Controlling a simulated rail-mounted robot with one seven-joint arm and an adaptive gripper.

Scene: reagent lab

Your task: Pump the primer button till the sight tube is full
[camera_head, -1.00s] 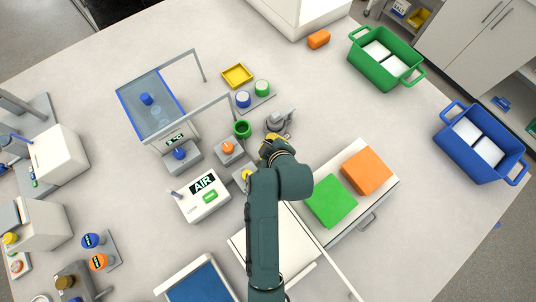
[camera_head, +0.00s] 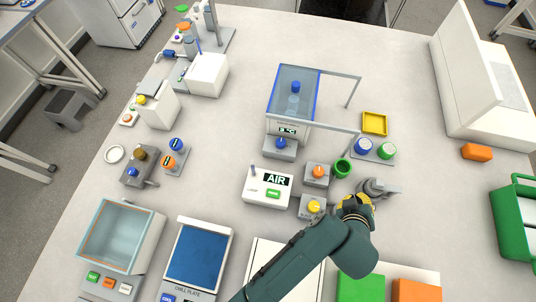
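Several knobs or buttons stand on small grey boxes: a blue one (camera_head: 281,143), an orange one (camera_head: 318,171) and a yellow one (camera_head: 314,207). A box with a brown knob (camera_head: 140,154) sits farther left. No label marks any of them as the primer button. An upright column device (camera_head: 190,46) stands at the far upper left; I cannot tell whether it bears the sight tube or any fill level. My gripper (camera_head: 357,205) is over the bench, right of the yellow button and apart from it.
A white AIR box (camera_head: 267,188) stands left of the yellow button. A green cup (camera_head: 342,167), yellow tray (camera_head: 375,123) and blue-edged clear enclosure (camera_head: 295,92) lie beyond. A blue chill plate (camera_head: 198,256) is at the front. Bare bench lies left of the AIR box.

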